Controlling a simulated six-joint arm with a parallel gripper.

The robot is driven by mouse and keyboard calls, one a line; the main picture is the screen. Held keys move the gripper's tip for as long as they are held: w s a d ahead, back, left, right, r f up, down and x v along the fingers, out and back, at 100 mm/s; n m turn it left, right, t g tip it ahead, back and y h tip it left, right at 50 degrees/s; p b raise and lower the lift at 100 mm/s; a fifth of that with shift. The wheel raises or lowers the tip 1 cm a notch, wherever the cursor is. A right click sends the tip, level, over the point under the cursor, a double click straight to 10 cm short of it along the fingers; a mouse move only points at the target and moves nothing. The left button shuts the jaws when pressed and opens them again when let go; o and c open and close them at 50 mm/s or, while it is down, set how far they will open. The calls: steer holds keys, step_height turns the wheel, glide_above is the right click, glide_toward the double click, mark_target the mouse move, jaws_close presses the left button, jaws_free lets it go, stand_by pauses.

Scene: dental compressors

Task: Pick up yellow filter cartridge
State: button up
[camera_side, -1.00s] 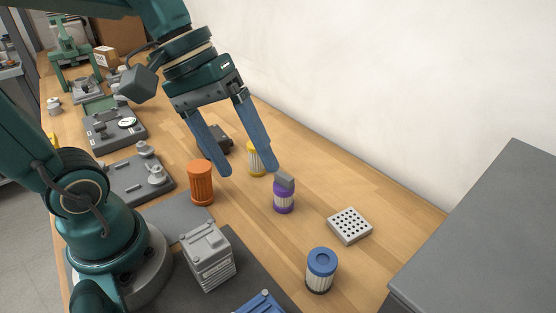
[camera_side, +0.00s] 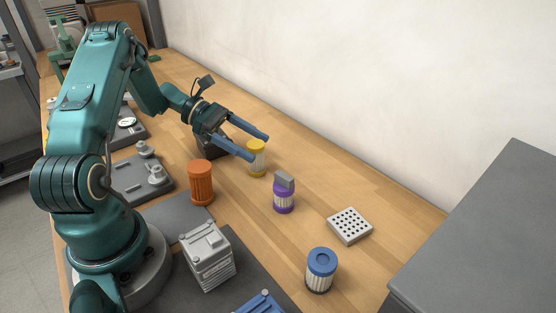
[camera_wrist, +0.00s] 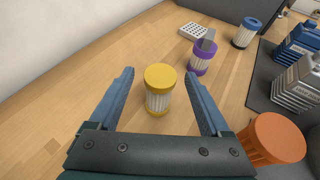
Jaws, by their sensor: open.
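The yellow filter cartridge (camera_side: 257,160) stands upright on the wooden table, with a yellow cap, a pale pleated body and a yellow base. In the wrist view the yellow cartridge (camera_wrist: 158,92) is centred between the two blue fingers, with bare table showing on either side of it. My gripper (camera_side: 260,147) is open and tilted low, its fingers reaching toward the cartridge. In the wrist view my gripper (camera_wrist: 163,78) holds nothing. In the side view the near finger overlaps the cartridge's left edge; I cannot tell whether it touches.
An orange cartridge (camera_side: 201,184) stands left of the yellow one, near my right finger in the wrist view. A purple cartridge with a grey block on top (camera_side: 284,194), a perforated white block (camera_side: 349,226) and a blue-capped cartridge (camera_side: 320,270) stand to the right. Table toward the wall is clear.

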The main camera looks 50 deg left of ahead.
mark_target(264, 154)
steer(key=shift+s+a+f+n, duration=0.2)
steer(key=shift+a+f+n, duration=0.05)
steer(key=shift+f+n, duration=0.1)
steer(key=shift+x, duration=2.45)
jaws_close()
